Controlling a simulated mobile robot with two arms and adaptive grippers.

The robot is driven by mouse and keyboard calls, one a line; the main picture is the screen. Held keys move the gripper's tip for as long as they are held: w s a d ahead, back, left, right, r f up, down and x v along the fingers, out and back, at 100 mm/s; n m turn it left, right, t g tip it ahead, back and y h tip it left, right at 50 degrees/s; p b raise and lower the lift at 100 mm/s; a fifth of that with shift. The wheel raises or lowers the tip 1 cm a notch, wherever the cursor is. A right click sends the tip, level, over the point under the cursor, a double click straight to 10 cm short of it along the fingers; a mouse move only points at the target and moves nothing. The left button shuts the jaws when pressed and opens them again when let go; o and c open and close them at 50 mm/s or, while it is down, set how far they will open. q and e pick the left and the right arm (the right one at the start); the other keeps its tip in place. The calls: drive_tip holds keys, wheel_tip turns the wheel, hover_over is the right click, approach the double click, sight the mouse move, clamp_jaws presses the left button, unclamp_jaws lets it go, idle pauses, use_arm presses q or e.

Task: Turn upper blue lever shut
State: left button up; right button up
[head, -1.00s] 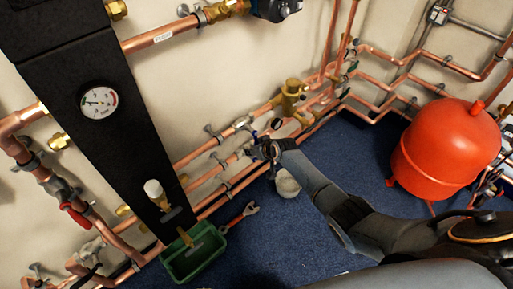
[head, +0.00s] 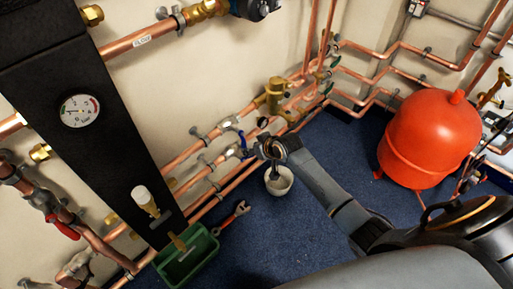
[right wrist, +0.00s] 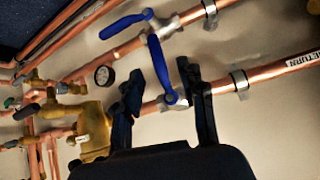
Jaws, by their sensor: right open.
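The upper blue lever (right wrist: 161,70) shows in the right wrist view, which is rolled so that the floor is at its top. Its handle stands across its copper pipe. It appears between the two spread fingers of my right gripper (right wrist: 163,78), with no visible contact; depth is hard to judge. In the head view the upper lever's valve (head: 228,122) is on the wall pipe, and my open, empty right gripper (head: 266,150) is just to its lower right. Another blue lever (right wrist: 124,26) lies roughly along the neighbouring pipe. My left gripper is not in view.
A brass fitting (head: 275,92) and a small round gauge (right wrist: 104,75) are close to the valves. A white bowl (head: 279,181), red wrench (head: 236,213) and green tray (head: 200,252) are on the blue floor. A red tank (head: 428,135) stands right.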

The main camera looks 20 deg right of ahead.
drive_tip(key=shift+v, duration=1.5)
